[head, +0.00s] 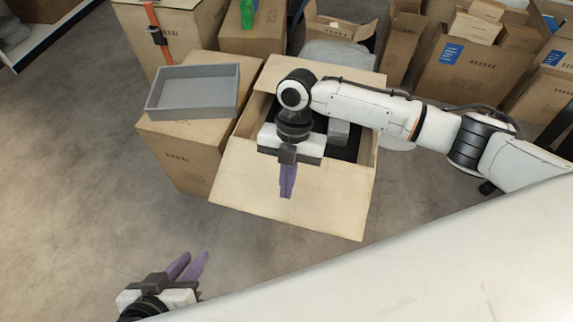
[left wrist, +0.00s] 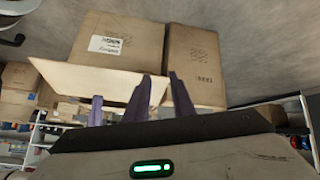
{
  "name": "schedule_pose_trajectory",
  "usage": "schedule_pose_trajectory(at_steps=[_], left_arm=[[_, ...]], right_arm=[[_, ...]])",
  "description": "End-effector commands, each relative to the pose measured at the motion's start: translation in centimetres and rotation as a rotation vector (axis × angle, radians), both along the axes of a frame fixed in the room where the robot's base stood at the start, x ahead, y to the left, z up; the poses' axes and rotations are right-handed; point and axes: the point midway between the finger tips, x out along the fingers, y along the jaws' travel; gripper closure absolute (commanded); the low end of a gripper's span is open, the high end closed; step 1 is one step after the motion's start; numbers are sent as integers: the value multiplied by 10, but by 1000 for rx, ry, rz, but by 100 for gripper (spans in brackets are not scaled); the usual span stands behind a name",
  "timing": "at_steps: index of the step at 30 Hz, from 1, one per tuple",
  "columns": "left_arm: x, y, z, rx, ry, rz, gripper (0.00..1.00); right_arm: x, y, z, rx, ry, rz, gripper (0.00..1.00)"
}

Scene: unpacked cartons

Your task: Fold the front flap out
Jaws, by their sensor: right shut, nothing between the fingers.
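An open cardboard carton (head: 368,150) stands in the middle of the head view with dark contents inside. Its front flap (head: 325,205) lies folded outward and slopes down toward me. My right gripper (head: 286,196) is shut and empty. Its purple fingers point down over the flap; I cannot tell whether they touch it. The right arm crosses above the carton and hides part of its opening. My left gripper (head: 188,266) is open and empty over the floor at lower left, apart from the carton. The left wrist view shows a pale cardboard panel (left wrist: 85,80) beyond its fingers.
A grey tray (head: 195,92) sits on a closed carton (head: 185,150) left of the open one. Several more cartons stand behind, one with a blue label (head: 451,53). A shelf edge (head: 45,40) is at upper left. The floor (head: 80,170) at left is clear.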

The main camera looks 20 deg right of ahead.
Motion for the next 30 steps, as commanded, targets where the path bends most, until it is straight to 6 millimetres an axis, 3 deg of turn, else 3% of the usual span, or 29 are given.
schedule_pose_trajectory(at_steps=[1,9,15,30], left_arm=[[-3,4,10,-2,-11,19,77],[-15,22,33,-9,-98,99,77],[-13,25,41,19,-90,84,77],[-13,26,38,28,-85,78,77]], right_arm=[[-1,0,13,1,1,0,100],[-2,1,44,0,0,0,100],[-3,2,63,0,0,0,100],[-3,2,63,0,0,0,100]])
